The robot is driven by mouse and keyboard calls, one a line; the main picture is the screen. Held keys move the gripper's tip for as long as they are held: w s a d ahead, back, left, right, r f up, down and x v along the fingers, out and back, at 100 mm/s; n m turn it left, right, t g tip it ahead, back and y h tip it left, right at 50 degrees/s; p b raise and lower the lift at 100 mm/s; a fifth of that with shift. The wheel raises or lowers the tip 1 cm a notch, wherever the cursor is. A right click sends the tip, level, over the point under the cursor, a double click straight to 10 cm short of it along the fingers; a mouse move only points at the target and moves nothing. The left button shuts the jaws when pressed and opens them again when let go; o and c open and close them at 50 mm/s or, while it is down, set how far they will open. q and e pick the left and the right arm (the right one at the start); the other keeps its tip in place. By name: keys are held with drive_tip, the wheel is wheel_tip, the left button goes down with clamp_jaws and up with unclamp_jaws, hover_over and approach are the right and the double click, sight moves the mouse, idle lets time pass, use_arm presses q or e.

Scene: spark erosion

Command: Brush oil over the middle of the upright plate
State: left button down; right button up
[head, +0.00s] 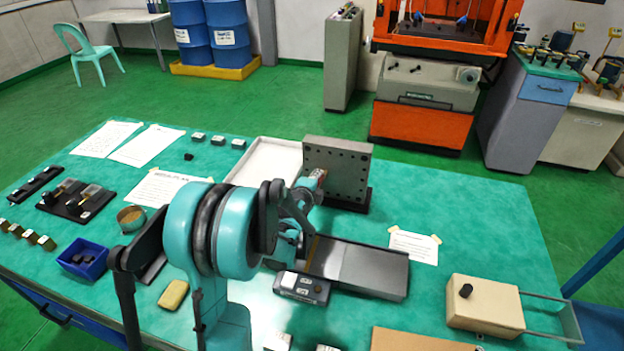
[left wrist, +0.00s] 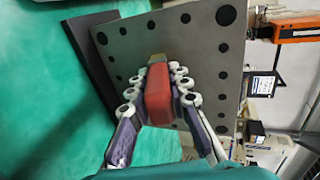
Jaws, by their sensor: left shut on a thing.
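The upright plate (head: 340,168) is a grey metal slab with dark holes along its edges, standing on a dark base on the green bench. In the left wrist view the plate (left wrist: 205,60) fills the upper middle, tilted in the picture. My left gripper (head: 306,188) is in front of the plate's face, partly hidden by my own arm. In the left wrist view the left gripper (left wrist: 157,92) is shut on a red-handled brush (left wrist: 158,100). My right gripper is out of view.
A pale tray (head: 262,160) lies left of the plate. A grey slab (head: 370,270) and a small dark device (head: 302,287) lie in front. A tan box (head: 485,305) stands at the right. A blue bin (head: 84,259) and a round tin (head: 131,218) are at the left.

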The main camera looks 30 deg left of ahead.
use_arm(q)
drive_tip(key=w+d+r, duration=0.2)
drive_tip(key=d, duration=0.7)
drive_tip(key=shift+w+d+r, duration=0.25)
drive_tip(key=shift+d+r, duration=0.05)
drive_tip(key=shift+d, duration=0.1)
idle(4.5)
drive_tip(key=shift+s+d, duration=0.25)
drive_tip(key=shift+s, duration=0.7)
drive_tip(key=shift+s+d, duration=0.2)
drive_tip(key=shift+s, duration=0.8)
drive_tip(key=shift+s+d, duration=0.25)
drive_tip(key=shift+s, duration=0.7)
drive_tip(key=shift+s, duration=0.1)
drive_tip(key=shift+s+d, duration=0.2)
drive_tip(key=shift+s, duration=0.5)
drive_tip(key=shift+s+d, duration=0.15)
drive_tip(key=shift+s, duration=0.55)
